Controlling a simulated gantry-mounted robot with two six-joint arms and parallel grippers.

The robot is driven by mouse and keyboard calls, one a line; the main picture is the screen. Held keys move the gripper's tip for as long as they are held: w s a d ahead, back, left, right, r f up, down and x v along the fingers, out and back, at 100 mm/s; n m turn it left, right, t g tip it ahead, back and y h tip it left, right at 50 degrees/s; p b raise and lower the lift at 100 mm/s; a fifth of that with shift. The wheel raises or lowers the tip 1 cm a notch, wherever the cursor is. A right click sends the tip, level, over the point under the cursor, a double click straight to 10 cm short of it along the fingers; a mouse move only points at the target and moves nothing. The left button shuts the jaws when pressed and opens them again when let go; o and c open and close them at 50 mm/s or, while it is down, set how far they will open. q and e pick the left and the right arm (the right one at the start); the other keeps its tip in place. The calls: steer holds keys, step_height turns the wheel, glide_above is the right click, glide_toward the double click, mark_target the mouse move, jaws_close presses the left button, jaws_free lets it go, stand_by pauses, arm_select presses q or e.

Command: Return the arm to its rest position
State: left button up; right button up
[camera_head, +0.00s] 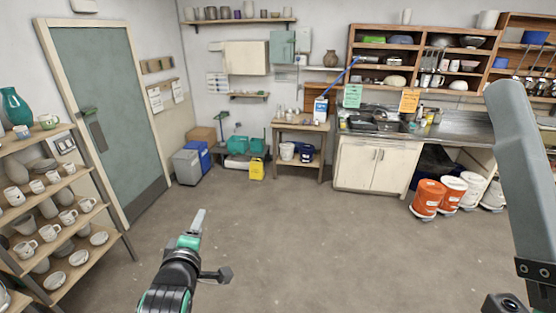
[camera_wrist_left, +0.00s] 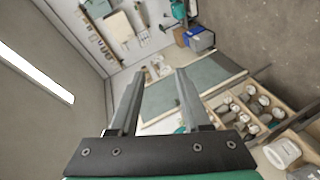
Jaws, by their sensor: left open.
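My left gripper (camera_head: 199,213) reaches up over bare floor at the lower centre of the head view, seen edge-on. In the left wrist view my left gripper (camera_wrist_left: 160,74) shows two grey fingers apart, with nothing between them. It touches nothing that I can see. A large grey arm link of mine crosses the right edge of the head view. My right gripper is out of view.
A pottery shelf (camera_head: 95,262) stands at left beside a grey-green door (camera_head: 100,110). Orange buckets (camera_head: 428,198) and white buckets (camera_head: 472,186) stand on the floor at right, near a sink counter (camera_head: 368,165). The middle floor (camera_head: 300,240) is clear.

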arm_select(q)
steer(key=s+r+m+t, duration=0.1)
steer(key=s+r+t, duration=0.1)
steer(key=r, duration=0.6)
steer(key=s+r+m+t, duration=0.1)
steer(key=s+r+t, duration=0.15)
steer(key=r, duration=0.55)
steer(key=s+d+r+m+t+h, duration=0.15)
steer(key=s+r+m+t, duration=0.35)
steer(key=s+r, duration=0.55)
steer(key=s+r+m+t+h, duration=0.2)
steer(key=s+r+m+t, duration=0.1)
steer(key=s+r+m, duration=0.55)
step_height(320, 180, down, 39)
steer(key=s+m+b, duration=0.1)
steer(key=s+b, duration=0.1)
steer(key=b, duration=3.7)
steer(key=shift+s+f+b, duration=0.15)
steer(key=shift+s+b, duration=0.1)
steer(key=shift+b, duration=0.05)
steer(key=shift+a, duration=0.1)
